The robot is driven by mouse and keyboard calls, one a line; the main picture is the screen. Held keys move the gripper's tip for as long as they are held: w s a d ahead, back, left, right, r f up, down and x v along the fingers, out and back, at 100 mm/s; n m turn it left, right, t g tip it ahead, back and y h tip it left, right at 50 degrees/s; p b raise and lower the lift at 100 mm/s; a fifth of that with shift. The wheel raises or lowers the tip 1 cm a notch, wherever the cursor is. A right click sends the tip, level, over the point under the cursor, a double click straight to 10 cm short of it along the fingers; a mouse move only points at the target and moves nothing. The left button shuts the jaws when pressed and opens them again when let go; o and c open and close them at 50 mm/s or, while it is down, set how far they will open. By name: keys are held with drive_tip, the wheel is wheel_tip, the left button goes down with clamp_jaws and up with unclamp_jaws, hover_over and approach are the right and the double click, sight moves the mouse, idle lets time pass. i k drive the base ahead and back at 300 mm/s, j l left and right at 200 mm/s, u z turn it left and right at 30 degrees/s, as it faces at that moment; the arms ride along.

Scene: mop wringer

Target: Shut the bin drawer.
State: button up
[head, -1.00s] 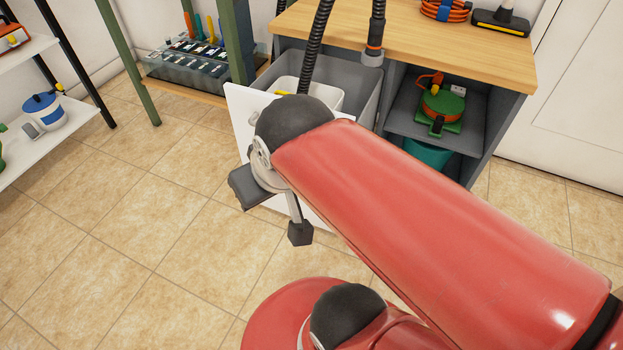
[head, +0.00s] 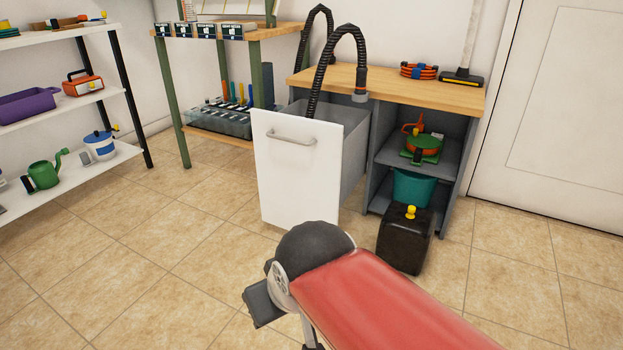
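The bin drawer (head: 299,175) is pulled out from the left side of the wood-topped cabinet (head: 390,84). Its white front with a bar handle (head: 292,138) stands well ahead of the cabinet, and its grey side wall shows behind. The inside is mostly hidden by the front. My gripper (head: 287,321) is low in the head view, nearer to me than the drawer front and apart from it in the picture. Its dark fingertips look spread with nothing between them; one is partly cut off by the lower edge.
A black box with a yellow knob (head: 405,238) stands on the floor right of the drawer, before the open shelves. A black hose (head: 338,45) arches above the drawer. A green-legged rack (head: 172,100) stands left. Tiled floor (head: 150,240) is clear in front and left.

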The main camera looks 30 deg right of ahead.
sight(306, 169)
drive_tip(key=i+l+u, duration=0.1)
drive_tip(key=l, duration=0.35)
drive_tip(key=i+l+u, duration=0.15)
drive_tip(key=l, duration=0.3)
drive_tip(key=i+l+u, duration=0.1)
drive_tip(key=l, duration=0.35)
